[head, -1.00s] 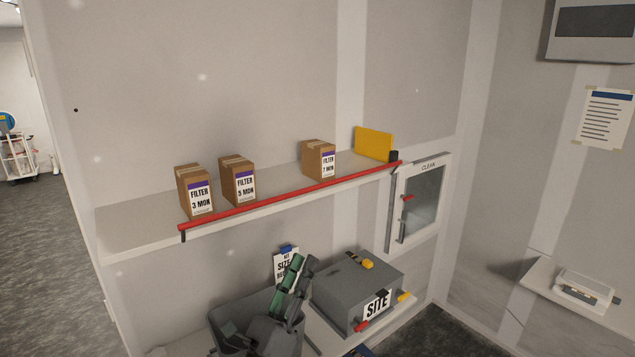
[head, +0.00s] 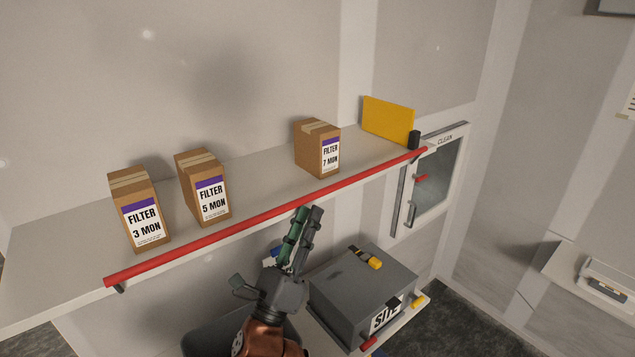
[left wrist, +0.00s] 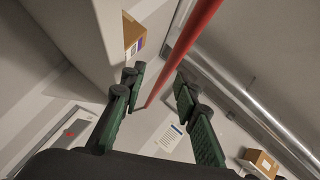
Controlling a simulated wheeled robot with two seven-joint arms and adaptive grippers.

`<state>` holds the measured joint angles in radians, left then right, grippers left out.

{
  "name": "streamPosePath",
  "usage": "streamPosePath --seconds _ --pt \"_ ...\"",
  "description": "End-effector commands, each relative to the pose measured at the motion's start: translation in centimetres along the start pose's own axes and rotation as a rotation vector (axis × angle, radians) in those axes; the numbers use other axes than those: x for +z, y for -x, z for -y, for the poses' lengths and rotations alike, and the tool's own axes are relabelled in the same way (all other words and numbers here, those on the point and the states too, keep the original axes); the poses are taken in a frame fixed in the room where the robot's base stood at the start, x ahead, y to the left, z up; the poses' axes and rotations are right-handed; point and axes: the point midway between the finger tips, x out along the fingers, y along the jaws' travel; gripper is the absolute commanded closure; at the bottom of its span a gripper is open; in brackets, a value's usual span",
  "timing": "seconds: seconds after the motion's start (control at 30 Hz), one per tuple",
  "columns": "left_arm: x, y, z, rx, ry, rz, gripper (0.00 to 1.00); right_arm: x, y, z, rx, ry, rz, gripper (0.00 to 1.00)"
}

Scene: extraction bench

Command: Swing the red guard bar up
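The red guard bar (head: 250,220) lies along the front edge of the upper shelf, in front of the filter boxes. Its pivot end is at the right, by a black knob. My left gripper (head: 307,210) is just below the middle of the bar, fingers pointing up, with its tips close under it. In the left wrist view the bar (left wrist: 188,48) passes through the gap between the green-padded fingers of the left gripper (left wrist: 158,85). The fingers are apart and hold nothing. I cannot tell whether they touch the bar. My right gripper is not in view.
Filter boxes 3 MON (head: 140,215), 5 MON (head: 205,190) and 7 MON (head: 318,150) stand on the shelf (head: 60,250), near a yellow panel (head: 388,120). A grey SITE box (head: 360,290) sits below. A glass-fronted cabinet (head: 437,178) is at the right.

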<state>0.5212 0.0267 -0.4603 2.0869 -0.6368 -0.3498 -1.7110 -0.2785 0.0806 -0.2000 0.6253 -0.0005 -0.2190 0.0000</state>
Motion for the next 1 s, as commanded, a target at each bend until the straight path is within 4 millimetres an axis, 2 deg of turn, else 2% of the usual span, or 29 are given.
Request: streamPosePath --seconds 0.07,0.2,0.33,0.4,0.47,0.6,0.7,0.77,1.0 --pt "0.3 -1.4 0.3 -0.001 0.002 0.003 0.72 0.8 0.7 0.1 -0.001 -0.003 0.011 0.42" --pt "0.1 -4.1 -0.3 0.002 0.003 0.000 0.72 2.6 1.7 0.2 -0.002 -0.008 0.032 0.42" --pt "-0.2 -6.0 -0.8 0.003 0.005 -0.003 0.72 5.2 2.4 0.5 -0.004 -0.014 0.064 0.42" --pt "-0.3 -6.6 -1.0 0.006 0.004 -0.004 0.72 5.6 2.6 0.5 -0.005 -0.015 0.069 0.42" --pt "-0.3 -6.9 -1.0 0.006 0.003 -0.004 0.72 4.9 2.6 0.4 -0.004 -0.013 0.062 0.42" --pt "-0.5 -7.1 -1.0 0.004 0.004 -0.004 0.72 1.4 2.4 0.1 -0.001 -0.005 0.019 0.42" --pt "-0.5 -7.1 -1.0 0.004 0.004 -0.005 0.72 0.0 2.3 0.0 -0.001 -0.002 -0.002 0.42" --pt "-0.5 -7.1 -1.0 0.005 0.004 -0.005 0.72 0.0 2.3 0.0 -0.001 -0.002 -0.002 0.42" --pt "-0.5 -7.0 -1.0 0.005 0.004 -0.005 0.87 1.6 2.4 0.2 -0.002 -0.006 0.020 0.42"
